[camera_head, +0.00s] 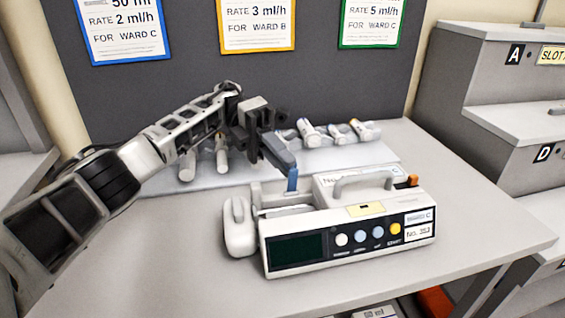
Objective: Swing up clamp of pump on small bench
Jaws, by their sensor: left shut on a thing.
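The infusion pump (350,238) stands on the small bench (180,265). It has a dark screen, a row of round buttons and a grey carry handle (365,181) on top. Its blue clamp (292,182) stands upright at the back of the open trough on the pump's left half. My left gripper (286,163) reaches in from the left, above the trough, and is shut on the clamp's upper end. The fingers hide part of the clamp. My right gripper is not in view.
Several syringes (310,133) lie on a pale mat (340,155) behind the pump. Ward cards (257,22) hang on the dark back panel. Grey stepped shelves (500,85) stand at the right. The bench is clear at front left.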

